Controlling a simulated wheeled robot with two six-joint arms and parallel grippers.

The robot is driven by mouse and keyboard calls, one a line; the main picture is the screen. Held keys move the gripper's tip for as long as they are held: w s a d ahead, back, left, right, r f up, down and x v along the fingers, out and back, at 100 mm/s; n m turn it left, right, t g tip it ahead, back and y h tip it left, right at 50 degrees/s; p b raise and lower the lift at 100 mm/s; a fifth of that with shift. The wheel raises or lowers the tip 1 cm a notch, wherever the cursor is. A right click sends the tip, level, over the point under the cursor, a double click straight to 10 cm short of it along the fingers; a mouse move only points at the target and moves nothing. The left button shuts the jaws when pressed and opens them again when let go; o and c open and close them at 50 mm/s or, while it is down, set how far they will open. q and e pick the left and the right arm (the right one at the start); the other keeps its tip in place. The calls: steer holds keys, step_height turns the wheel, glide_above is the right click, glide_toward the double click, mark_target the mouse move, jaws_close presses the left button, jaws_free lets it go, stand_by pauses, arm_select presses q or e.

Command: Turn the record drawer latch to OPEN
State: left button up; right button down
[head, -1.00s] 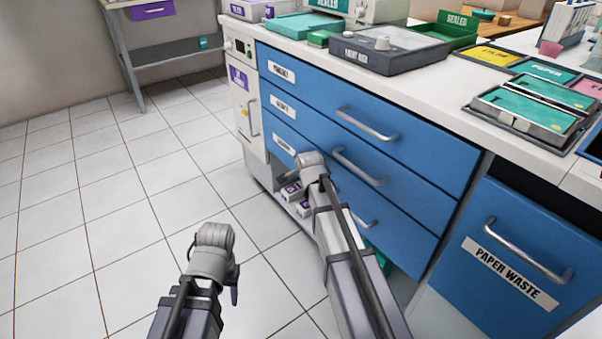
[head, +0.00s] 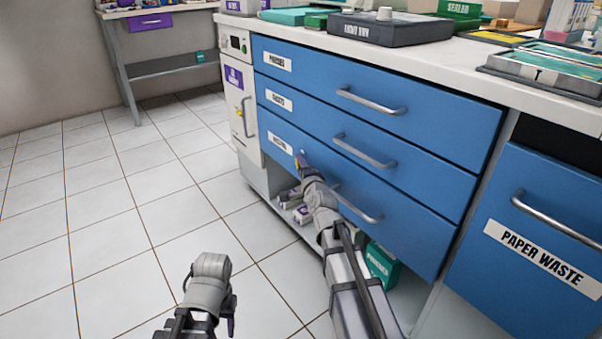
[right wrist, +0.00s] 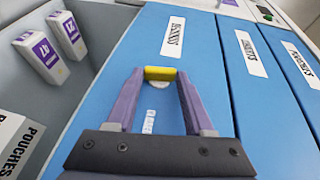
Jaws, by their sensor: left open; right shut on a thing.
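The record drawer is the lowest blue drawer (head: 400,225) of the counter unit; a white label (head: 280,143) is on its left end, and the label shows in the right wrist view (right wrist: 173,37). The yellow latch (right wrist: 160,73) is on this drawer's front, below the label. My right gripper (right wrist: 160,76) is shut on the latch, a finger at each end; in the head view the gripper (head: 302,165) reaches the drawer's left part. A small white strip (right wrist: 149,120) lies between the fingers, its text unreadable. My left gripper (head: 211,268) is low over the floor, its fingertips hidden.
Two more blue drawers with bar handles (head: 370,101) are above. Purple-and-white boxes (right wrist: 42,57) and a green box (head: 382,268) stand in the open space below. A paper waste drawer (head: 540,255) is at the right. The tiled floor (head: 110,220) at left is clear.

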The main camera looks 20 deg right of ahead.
steer(key=shift+w, duration=0.1)
stand_by(0.3)
steer(key=shift+c, duration=1.4)
jaws_free()
steer(key=s, duration=0.7)
steer(key=shift+s+a+r, duration=0.15)
steer(key=shift+s+r, duration=0.25)
